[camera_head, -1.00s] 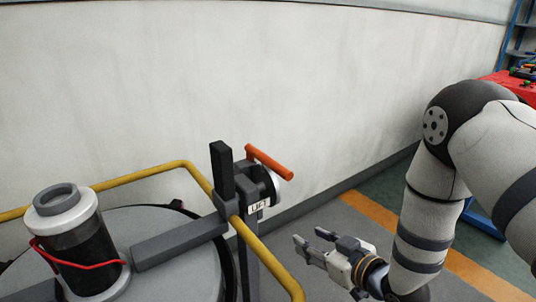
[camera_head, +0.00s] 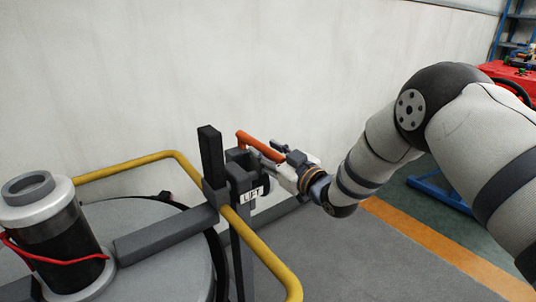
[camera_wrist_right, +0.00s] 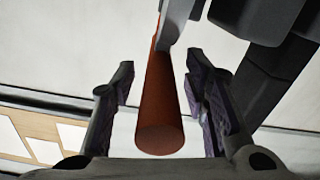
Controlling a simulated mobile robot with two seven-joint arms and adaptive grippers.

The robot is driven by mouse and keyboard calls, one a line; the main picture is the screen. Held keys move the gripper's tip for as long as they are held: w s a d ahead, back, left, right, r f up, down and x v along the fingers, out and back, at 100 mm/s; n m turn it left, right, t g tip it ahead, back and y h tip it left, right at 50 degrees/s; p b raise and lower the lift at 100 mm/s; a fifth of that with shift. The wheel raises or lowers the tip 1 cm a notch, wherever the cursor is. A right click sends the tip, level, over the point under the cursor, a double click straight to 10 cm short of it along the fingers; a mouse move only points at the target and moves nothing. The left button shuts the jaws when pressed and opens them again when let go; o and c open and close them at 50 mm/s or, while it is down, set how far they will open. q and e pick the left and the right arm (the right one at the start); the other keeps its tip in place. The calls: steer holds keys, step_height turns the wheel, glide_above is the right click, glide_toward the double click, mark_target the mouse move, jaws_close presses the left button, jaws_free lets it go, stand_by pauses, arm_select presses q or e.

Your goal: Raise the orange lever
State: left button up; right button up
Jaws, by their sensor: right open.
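The orange lever (camera_head: 262,146) is a short bar on the dark post assembly, beside a white plate reading LIFT (camera_head: 253,193). It slopes down to the right from its upper left end. My right gripper (camera_head: 268,152) is at the lever's right end. In the right wrist view the lever (camera_wrist_right: 162,110) lies between the two open fingers (camera_wrist_right: 162,95), its round end facing the camera. A gap shows on each side of it. In the head view the fingers partly hide the lever's lower end. My left gripper is not in view.
A yellow rail (camera_head: 262,250) runs in front of the post. A round grey tank lid (camera_head: 150,262) with a dark and grey cylinder (camera_head: 62,245) stands at left. A pale wall (camera_head: 300,70) is close behind.

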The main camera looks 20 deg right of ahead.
steer(key=shift+c, duration=0.2)
jaws_close()
